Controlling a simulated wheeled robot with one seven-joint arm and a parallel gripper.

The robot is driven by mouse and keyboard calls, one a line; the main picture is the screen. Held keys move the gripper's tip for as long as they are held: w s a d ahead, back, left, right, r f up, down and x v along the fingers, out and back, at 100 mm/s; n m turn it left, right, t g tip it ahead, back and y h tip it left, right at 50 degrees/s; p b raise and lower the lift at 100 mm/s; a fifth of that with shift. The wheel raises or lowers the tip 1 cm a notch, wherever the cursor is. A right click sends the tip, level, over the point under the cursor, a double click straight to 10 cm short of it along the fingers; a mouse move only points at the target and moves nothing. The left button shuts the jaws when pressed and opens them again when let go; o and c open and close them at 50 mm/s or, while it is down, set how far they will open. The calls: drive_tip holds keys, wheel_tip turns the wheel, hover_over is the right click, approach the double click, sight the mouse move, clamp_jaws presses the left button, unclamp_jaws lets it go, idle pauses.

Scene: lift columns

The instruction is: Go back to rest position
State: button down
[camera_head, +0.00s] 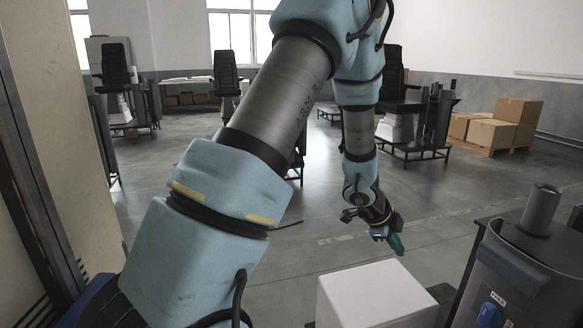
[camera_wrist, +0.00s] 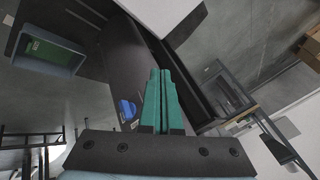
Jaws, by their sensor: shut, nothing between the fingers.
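My arm rises from the lower left of the head view and bends over at the top. My gripper (camera_head: 397,246) hangs down at its far end, above and behind a white box-shaped block (camera_head: 372,296). In the wrist view my gripper (camera_wrist: 161,74) shows its two green fingers side by side, closed together with nothing between them. A dark lift column (camera_head: 520,262) with a blue knob stands at the right of the head view, apart from my gripper. In the wrist view a dark column with a blue knob (camera_wrist: 128,110) lies beyond the fingers.
Cardboard boxes (camera_head: 491,133) sit on a pallet at the back right. Black chairs on stands (camera_head: 226,77) are spread across the back. A tall cream panel (camera_head: 62,120) with a dark frame is close on the left. The grey floor (camera_head: 455,195) between is largely open.

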drive_tip(key=w+a+r+n+t+y, duration=0.1)
drive_tip(key=a+r+n+y, duration=0.2)
drive_tip(key=a, duration=0.5)
drive_tip(key=w+a+r+n+t, duration=0.1)
drive_tip(key=w+a+r+n, duration=0.1)
drive_tip(key=a+n, duration=0.5)
drive_tip(key=w+a+r+n+t+y, duration=0.1)
drive_tip(key=a+r+n+y, duration=0.15)
drive_tip(key=a, duration=0.65)
drive_tip(key=s+a+r+n+g, duration=0.2)
drive_tip(key=s+a+n+g, duration=0.1)
drive_tip(key=s+a+n, duration=0.7)
drive_tip(key=shift+s+a+r+n+y, duration=0.3)
drive_tip(key=shift+s+a+n+y, duration=0.2)
drive_tip(key=shift+s, duration=0.55)
drive_tip(key=c, duration=1.6)
unclamp_jaws()
drive_tip(key=shift+d, duration=0.1)
